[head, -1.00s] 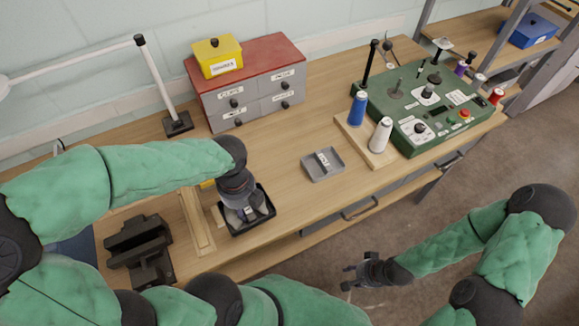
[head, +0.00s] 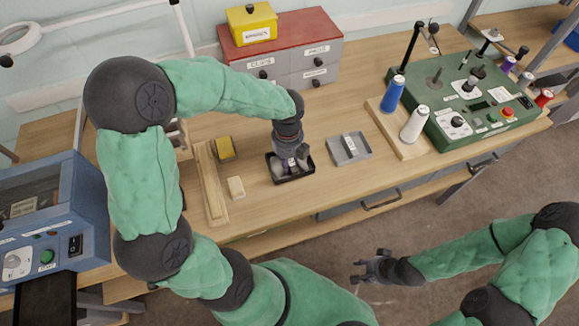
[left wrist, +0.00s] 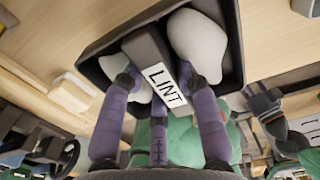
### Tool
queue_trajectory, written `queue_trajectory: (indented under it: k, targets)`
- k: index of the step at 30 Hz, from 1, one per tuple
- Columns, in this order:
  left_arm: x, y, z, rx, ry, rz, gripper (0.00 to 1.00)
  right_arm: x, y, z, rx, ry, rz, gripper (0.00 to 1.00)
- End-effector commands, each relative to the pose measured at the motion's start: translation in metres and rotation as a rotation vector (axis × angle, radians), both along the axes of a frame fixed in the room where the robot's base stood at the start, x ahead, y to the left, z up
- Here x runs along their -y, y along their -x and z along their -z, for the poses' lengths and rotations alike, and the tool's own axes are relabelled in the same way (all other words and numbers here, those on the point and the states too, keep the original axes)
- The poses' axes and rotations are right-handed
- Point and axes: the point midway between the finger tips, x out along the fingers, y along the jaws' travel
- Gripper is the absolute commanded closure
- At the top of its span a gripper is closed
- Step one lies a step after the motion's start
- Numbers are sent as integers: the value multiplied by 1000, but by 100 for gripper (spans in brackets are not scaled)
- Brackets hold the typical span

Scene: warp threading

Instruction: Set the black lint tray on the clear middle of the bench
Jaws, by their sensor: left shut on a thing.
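The black lint tray (head: 291,181) is under my left gripper in the head view, at the middle of the bench (head: 330,190), just left of a grey tray. My left gripper (head: 291,160) is shut on its middle bar, which carries a white LINT label (left wrist: 167,85). In the left wrist view the black tray wall (left wrist: 236,45) shows, with pale lint lumps (left wrist: 197,45) inside. I cannot tell whether the tray touches the bench. My right gripper (head: 366,270) is open and empty, out over the floor in front of the bench.
The grey tray (head: 362,158) stands close on the right. A pale block (head: 236,187), a yellow sponge (head: 225,148) and a wooden frame (head: 207,180) lie to the left. The drawer cabinet (head: 325,52) is behind; the spool board (head: 390,122) and green console (head: 455,140) are right.

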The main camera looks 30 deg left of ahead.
Motion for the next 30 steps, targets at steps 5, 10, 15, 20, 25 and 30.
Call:
queue_trajectory:
  k: [5, 10, 15, 20, 25, 30]
  targets:
    - [0, -7, 9, 0, 0, -1, 100, 0, 0, 4, 0, 0, 0, 60]
    - [-1, -9, 35, -1, -1, -1, 100, 0, 0, 18, 0, 0, 0, 60]
    - [-1, -10, 42, 1, 0, -2, 100, 0, 0, 21, 0, 0, 0, 60]
    - [-1, -10, 40, 1, 0, -1, 100, 0, 0, 20, 0, 0, 0, 60]
    - [0, -9, 44, 1, 0, -1, 63, 0, 0, 21, 0, 0, 0, 60]
    - [0, -9, 44, 1, 0, -1, 45, 0, 0, 21, 0, 0, 0, 60]
